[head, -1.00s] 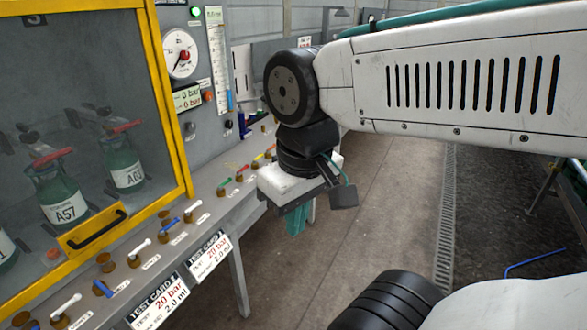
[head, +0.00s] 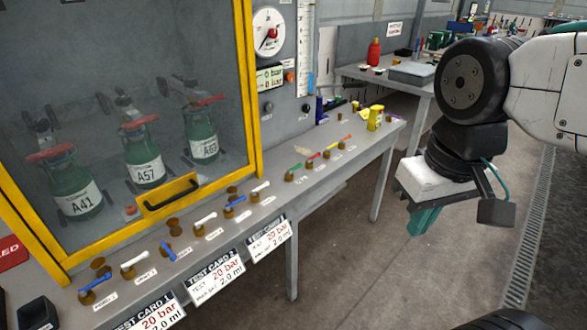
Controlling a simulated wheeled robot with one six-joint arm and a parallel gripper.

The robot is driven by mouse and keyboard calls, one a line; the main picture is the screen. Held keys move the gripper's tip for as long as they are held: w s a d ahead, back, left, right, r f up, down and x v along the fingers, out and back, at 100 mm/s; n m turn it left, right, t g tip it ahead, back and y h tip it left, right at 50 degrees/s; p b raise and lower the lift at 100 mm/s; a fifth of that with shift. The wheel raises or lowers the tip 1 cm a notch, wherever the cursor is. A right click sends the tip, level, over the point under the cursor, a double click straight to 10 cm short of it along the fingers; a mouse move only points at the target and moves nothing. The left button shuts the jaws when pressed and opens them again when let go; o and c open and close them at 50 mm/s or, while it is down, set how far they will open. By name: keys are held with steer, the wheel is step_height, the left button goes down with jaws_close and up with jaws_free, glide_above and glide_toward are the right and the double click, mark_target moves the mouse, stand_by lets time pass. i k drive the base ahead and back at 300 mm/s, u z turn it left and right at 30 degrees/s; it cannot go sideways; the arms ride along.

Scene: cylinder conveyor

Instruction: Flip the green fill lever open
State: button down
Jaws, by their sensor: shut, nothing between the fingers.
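The green lever (head: 294,168) is a small handle on a brass-coloured valve on the grey bench, right of the yellow-framed cabinet. My gripper (head: 424,218) has teal fingers pointing down. It is shut and empty, off the bench's front edge, to the right of the green lever and apart from it.
The yellow-framed cabinet (head: 253,120) holds green bottles behind its pane. White and blue levers (head: 205,219) line the bench in front of it. Test cards (head: 216,277) hang at the bench edge. A yellow can (head: 375,118) stands at the bench's far end. Open floor lies right of the bench.

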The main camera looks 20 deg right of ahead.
mark_target(289, 171)
steer(key=u, duration=0.2)
steer(key=i, duration=1.15)
steer(key=z, duration=0.3)
